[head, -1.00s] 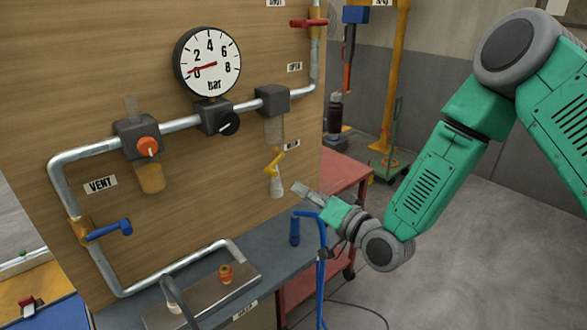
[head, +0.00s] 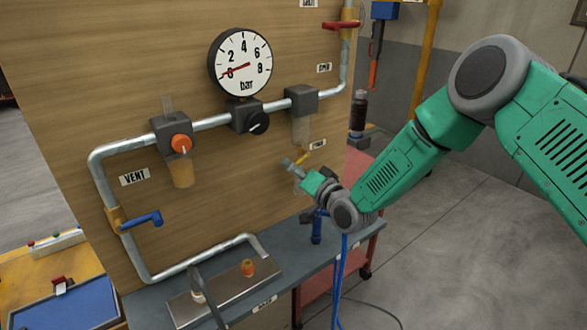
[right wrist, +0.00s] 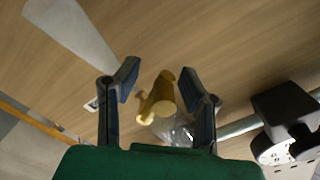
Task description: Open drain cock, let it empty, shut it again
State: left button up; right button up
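The drain cock (head: 303,157) is a small yellow fitting with a lever, below a clear bowl (head: 301,130) on the pipe. In the right wrist view the yellow cock (right wrist: 157,98) sits between my two fingertips, with a visible gap to each side. My right gripper (right wrist: 158,82) is open and holds nothing. In the head view my right gripper (head: 291,164) is close in front of the cock and partly covers it. The clear bowl also shows behind the cock in the wrist view (right wrist: 175,130). Whether liquid is flowing cannot be told. My left gripper is not in view.
A gauge (head: 241,63) reads near zero. An orange-knobbed unit (head: 181,143) with an amber bowl and a blue-handled valve (head: 142,220) are to the left. A red-handled valve (head: 341,25) is above right. The grey bench (head: 290,258) lies below. A blue hose (head: 341,280) hangs at its edge.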

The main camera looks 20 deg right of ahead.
jog(key=shift+a, duration=0.15)
grip_shut()
jog(key=shift+w+d+f+n+b, duration=0.35)
jog(key=shift+d+n+b, duration=0.35)
jog(key=shift+n+b, duration=0.95)
jog(key=shift+w+d+f+n+b, duration=0.1)
jog(key=shift+d+f+n+b, duration=0.7)
jog(key=shift+n, duration=1.4)
jog(key=shift+w+d+f+n+b, duration=0.1)
jog(key=shift+w+d+n+b, duration=0.3)
jog(key=shift+n+b, duration=1.35)
jog(key=shift+s+d+n, duration=0.15)
jog(key=shift+n, duration=0.15)
